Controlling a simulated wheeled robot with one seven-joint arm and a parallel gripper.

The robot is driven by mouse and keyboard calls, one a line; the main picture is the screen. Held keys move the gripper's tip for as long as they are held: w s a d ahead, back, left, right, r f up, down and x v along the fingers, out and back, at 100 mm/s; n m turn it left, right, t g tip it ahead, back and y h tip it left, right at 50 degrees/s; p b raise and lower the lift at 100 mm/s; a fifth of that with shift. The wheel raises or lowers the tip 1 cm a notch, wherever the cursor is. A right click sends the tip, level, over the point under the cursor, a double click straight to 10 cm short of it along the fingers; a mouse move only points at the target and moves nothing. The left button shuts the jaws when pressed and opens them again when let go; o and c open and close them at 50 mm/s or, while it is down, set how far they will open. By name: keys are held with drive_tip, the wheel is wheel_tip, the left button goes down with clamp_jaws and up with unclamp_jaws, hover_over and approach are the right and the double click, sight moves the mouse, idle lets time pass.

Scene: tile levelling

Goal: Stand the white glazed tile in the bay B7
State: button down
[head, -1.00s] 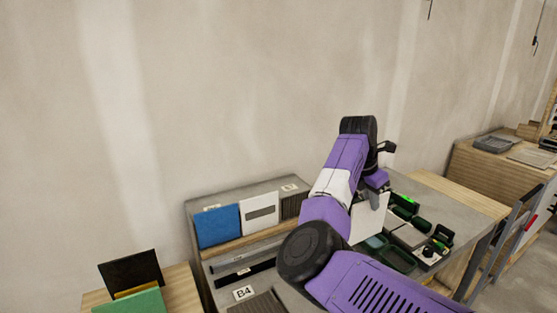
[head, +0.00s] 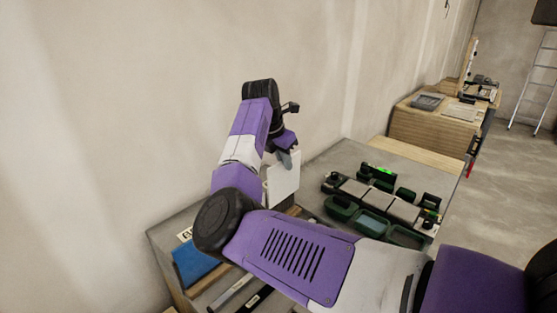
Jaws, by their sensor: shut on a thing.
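My gripper (head: 287,152) is shut on the white glazed tile (head: 283,180) and holds it upright by its top part, with the tile's face turned towards the right. The tile is above or beside the rack on the left part of the grey bench (head: 408,163). My arm hides most of the rack's bays, and I cannot make out a B7 label. A blue tile (head: 192,262) stands in the rack at the lower left, partly covered by my arm.
Green trays (head: 373,223) and a levelling set with pale plates (head: 404,211) lie on the bench right of the tile. A green light (head: 380,170) glows at their back. The wall (head: 150,110) is close behind. Another wooden bench (head: 432,130) stands farther right.

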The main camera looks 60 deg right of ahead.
sight(286, 183)
drive_tip(key=shift+f+b, duration=2.4)
drive_tip(key=shift+f, duration=1.7)
drive_tip(key=shift+s+d, duration=0.1)
drive_tip(key=shift+w+d, duration=0.1)
drive_tip(key=shift+w, duration=0.3)
drive_tip(key=c, duration=1.5)
unclamp_jaws()
drive_tip(key=shift+f, duration=0.1)
drive_tip(key=shift+w, duration=0.1)
drive_tip(key=shift+r+p, duration=0.4)
drive_tip(key=shift+r, duration=0.4)
drive_tip(key=shift+r+p, duration=1.3)
drive_tip(key=shift+r, duration=0.95)
